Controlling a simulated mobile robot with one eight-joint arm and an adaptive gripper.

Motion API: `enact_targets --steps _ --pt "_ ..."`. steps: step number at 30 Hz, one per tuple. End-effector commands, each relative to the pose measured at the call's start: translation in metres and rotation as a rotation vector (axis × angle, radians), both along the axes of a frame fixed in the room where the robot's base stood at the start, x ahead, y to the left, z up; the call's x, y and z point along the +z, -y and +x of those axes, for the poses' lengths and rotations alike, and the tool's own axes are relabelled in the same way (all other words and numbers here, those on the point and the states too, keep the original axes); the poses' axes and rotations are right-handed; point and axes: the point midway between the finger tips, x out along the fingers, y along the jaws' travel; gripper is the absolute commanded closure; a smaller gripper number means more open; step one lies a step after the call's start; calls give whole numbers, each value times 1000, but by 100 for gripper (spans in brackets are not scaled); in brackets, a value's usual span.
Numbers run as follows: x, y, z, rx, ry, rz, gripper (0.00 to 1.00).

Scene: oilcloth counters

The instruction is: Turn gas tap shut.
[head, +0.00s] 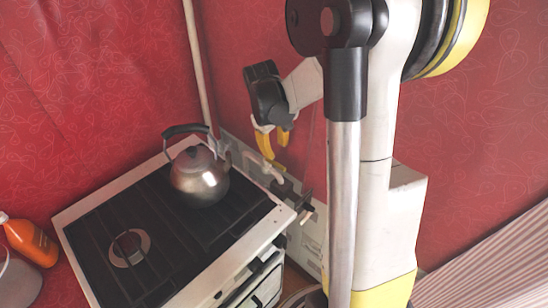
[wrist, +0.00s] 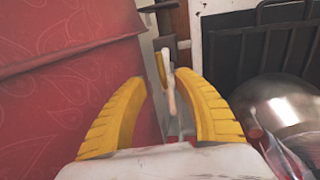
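My gripper (head: 272,147) hangs above the narrow gap behind the stove's right side, with its two yellow fingers pointing down. In the wrist view the fingers (wrist: 170,88) are spread apart with a gap between them, and they hold nothing. A pale, slim lever-like piece (wrist: 171,94), which looks like the gas tap's handle, shows beyond and between the fingers. Metal pipe fittings (head: 271,172) show just below the gripper in the head view. Which part is the tap, and how its handle is turned, is too small to tell. I see no contact.
The stove (head: 225,248) has a steel kettle (head: 198,178) on its rear burner, close left of my gripper. The kettle also shows in the wrist view (wrist: 285,108). Red walls (head: 95,85) stand behind. An orange bottle (head: 30,242) is at far left.

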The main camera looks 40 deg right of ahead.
Motion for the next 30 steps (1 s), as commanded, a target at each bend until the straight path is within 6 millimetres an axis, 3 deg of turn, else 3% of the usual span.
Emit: enact_targets --steps 6,12,17,26,30 --pt "-47 9 2 -2 1 0 64" --pt "-79 15 3 0 2 0 64" --pt "-90 17 3 0 2 0 64" --pt "-91 18 3 0 2 1 64" --pt "-91 18 3 0 2 1 100"
